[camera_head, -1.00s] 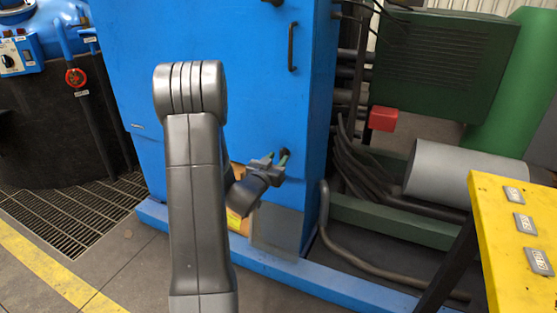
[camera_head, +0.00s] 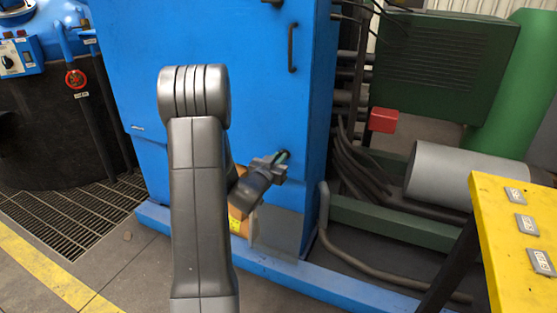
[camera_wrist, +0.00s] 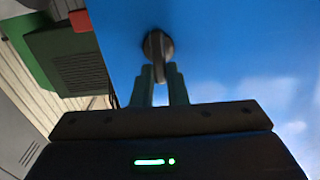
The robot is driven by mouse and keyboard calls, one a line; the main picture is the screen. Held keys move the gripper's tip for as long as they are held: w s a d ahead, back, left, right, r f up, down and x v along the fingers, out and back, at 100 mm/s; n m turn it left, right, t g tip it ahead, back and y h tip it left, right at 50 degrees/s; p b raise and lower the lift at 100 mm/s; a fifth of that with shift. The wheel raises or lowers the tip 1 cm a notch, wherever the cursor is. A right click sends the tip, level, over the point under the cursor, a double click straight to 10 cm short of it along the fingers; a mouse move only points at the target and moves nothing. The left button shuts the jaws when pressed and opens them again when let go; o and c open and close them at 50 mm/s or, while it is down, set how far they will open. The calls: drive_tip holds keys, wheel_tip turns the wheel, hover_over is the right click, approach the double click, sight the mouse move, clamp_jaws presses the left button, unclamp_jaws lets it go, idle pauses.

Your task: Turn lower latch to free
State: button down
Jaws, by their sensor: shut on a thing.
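The lower latch (camera_wrist: 158,46) is a dark knob with a narrow lever on the blue cabinet door, seen in the wrist view. My gripper (camera_wrist: 160,84) has its two green fingers shut on the latch's lever, one finger on each side. In the head view my gripper (camera_head: 281,157) is at the lower right part of the blue cabinet (camera_head: 240,90), and the latch is mostly hidden there by the fingers. A black door handle (camera_head: 292,47) is higher on the same door.
A yellow table (camera_head: 500,225) stands at the right front. Green equipment (camera_head: 440,65), a red box (camera_head: 383,120), a grey cylinder (camera_head: 437,178) and dark cables (camera_head: 360,160) are right of the cabinet. A black tank (camera_head: 50,140) and floor grating (camera_head: 70,225) are at left.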

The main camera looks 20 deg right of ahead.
drive_tip(key=shift+f, duration=0.15)
drive_tip(key=m+b, duration=0.4)
drive_tip(key=m, duration=0.1)
drive_tip(key=m+b, duration=0.2)
drive_tip(key=m, duration=0.1)
drive_tip(key=shift+s+d+f+b, duration=0.1)
drive_tip(key=shift+s+d+b, duration=0.25)
drive_tip(key=shift+s, duration=0.05)
drive_tip(key=m, duration=0.5)
drive_tip(key=shift+s+d+f, duration=0.1)
drive_tip(key=shift+f, duration=0.15)
drive_tip(key=shift+f+m, duration=0.15)
drive_tip(key=shift+m, duration=1)
drive_tip(key=shift+f+m, duration=0.1)
drive_tip(key=shift+m, duration=1.05)
drive_tip(key=shift+s, duration=0.1)
drive_tip(key=c, duration=1.4)
unclamp_jaws()
drive_tip(key=shift+c, duration=0.2)
